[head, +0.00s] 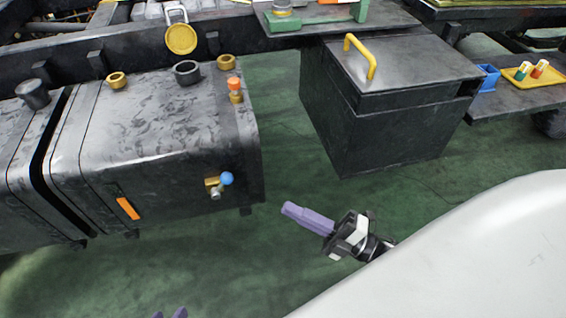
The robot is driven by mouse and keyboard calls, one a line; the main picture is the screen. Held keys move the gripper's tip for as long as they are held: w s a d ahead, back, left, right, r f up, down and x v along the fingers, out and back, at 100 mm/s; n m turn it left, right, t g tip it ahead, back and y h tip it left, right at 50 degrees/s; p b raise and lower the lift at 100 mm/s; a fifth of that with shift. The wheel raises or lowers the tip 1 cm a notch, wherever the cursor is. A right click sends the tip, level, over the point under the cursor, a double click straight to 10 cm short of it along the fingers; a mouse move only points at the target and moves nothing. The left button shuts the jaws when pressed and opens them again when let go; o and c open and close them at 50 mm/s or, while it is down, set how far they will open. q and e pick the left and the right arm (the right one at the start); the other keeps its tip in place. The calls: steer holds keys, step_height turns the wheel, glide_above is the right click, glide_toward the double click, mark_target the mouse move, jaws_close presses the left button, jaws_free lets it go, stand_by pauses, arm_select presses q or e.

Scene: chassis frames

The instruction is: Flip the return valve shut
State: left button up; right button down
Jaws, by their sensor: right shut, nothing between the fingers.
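A black fuel tank (150,130) fills the left. On its front face, near the right end, is a small brass valve (212,183) with a blue ball-ended handle (227,178). A second brass fitting with an orange-red top (235,88) stands upright at the tank's top right edge. No label shows which one is the return valve. My right gripper (290,210) is shut and empty, with purple fingers over the green floor, right of the blue-handled valve and apart from it.
A black box (375,130) with a yellow handle (360,56) stands right of the tank. Brass and dark necks rise from the tank top; a round yellow cap (181,39) hangs above. A yellow tray (532,75) and blue bin (487,78) sit at far right. Floor between tank and box is clear.

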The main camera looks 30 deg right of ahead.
glide_toward(223, 182)
steer(key=w, duration=0.1)
steer(key=w+a, duration=0.1)
steer(key=w, duration=0.1)
steer(key=w+r+b, duration=0.1)
steer(key=shift+w+a+r, duration=0.1)
steer(key=shift+w+a, duration=0.15)
steer(key=shift+a, duration=0.15)
